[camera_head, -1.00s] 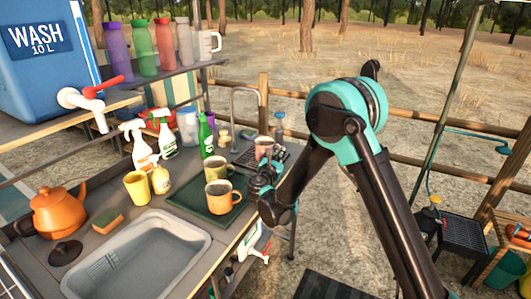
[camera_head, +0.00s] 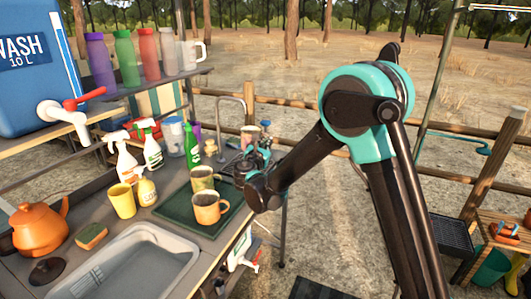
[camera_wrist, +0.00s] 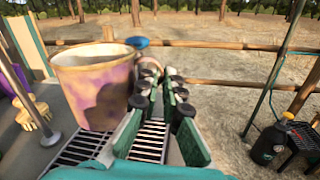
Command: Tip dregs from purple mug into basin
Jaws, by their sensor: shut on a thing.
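The purple mug (camera_wrist: 92,88), patchy purple and tan, is large at the left of the wrist view. In the head view the mug (camera_head: 250,134) shows small behind my gripper (camera_head: 262,155). My gripper (camera_wrist: 158,84) is shut on the mug's handle at its fingertips. The mug is roughly upright above the slatted rack (camera_wrist: 148,140). The grey basin (camera_head: 140,268) is set in the counter at the lower left of the head view, well away from the mug.
Two mugs, olive (camera_head: 202,178) and orange (camera_head: 208,210), stand on a dark green mat (camera_head: 172,221). A tap (camera_head: 244,112) rises behind the counter.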

